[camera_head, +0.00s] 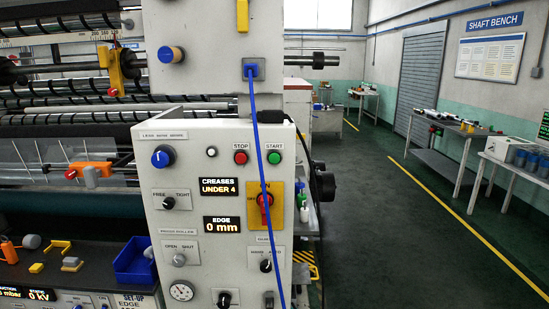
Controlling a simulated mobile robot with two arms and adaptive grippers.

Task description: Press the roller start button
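The control panel (190,220) of the winder stands in the centre-left of the head view. Near its top right is a green round button (274,157) under a START label. A red round button (240,157) under a STOP label sits to its left. A blue cable (256,120) hangs from a socket above and passes between the two buttons, close to the green one and not covering it. Neither of my grippers shows in this view.
A red rotary switch (265,199) on a yellow plate and several knobs sit lower on the panel. A black cable (301,145) runs down its right edge. A blue bin (135,262) stands at lower left. The dark floor (400,230) to the right is clear.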

